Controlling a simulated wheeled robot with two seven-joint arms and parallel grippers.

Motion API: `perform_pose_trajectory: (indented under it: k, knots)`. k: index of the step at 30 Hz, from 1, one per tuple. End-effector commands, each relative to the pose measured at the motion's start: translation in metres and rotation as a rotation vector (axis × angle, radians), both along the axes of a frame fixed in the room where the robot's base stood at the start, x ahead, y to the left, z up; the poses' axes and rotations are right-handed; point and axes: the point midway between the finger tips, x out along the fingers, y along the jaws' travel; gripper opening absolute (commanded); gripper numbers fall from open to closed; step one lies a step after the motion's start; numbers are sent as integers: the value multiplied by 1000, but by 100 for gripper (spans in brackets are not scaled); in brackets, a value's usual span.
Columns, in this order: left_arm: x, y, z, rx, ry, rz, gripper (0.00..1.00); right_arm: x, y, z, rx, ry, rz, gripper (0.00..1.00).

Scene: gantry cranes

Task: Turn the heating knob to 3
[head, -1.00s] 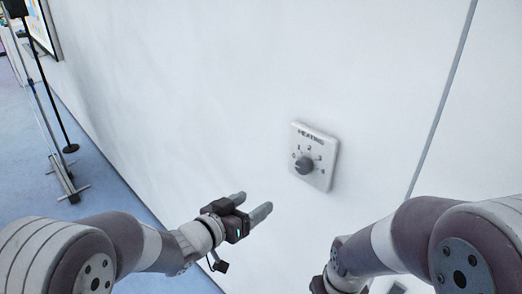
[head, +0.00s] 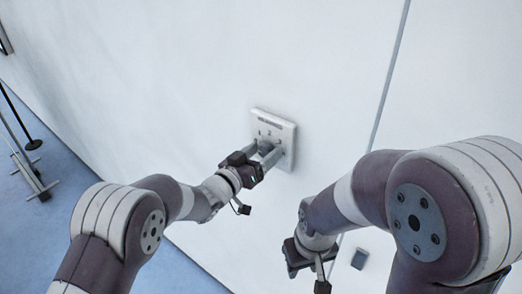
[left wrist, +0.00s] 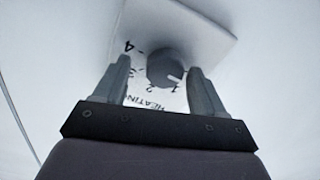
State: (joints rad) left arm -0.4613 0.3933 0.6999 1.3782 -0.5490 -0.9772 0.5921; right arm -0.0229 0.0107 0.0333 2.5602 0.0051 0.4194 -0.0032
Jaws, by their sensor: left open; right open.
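The white heating panel (head: 284,125) is on the white wall, with printed numbers around a round grey knob (head: 265,145). In the left wrist view the knob (left wrist: 163,66) lies between the two fingers of my left gripper (left wrist: 160,78), which is open around it with a gap visible on the left side. A light mark on the knob appears to face the 1. In the head view my left gripper (head: 262,156) reaches the panel and partly hides the knob. My right gripper (head: 306,264) is open, low in front of the wall, away from the panel.
A dark vertical seam (head: 390,78) runs down the wall right of the panel. A small grey plate (head: 360,258) is low on the wall near my right gripper. A stand (head: 30,165) is on the blue floor at left.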

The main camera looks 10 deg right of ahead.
Motion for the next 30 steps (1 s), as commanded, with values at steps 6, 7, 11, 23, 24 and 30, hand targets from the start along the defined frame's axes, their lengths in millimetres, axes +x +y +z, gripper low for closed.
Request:
perform_pose_trajectory:
  k: [6,7,11,23,24,30]
  knots:
    - [0,0,0,0,0,1,51,0,0,0,0,0,0,43]
    - [0,0,0,0,0,1,41,0,0,0,0,0,0,43]
    - [0,1,-1,1,1,2,15,0,0,0,0,0,0,43]
    - [0,0,-5,46,-59,0,15,0,0,-19,0,0,0,43]
    - [-1,0,-6,59,-78,0,15,0,0,-24,0,0,0,43]
    - [-1,0,-9,155,-201,1,15,0,0,-55,0,0,0,43]
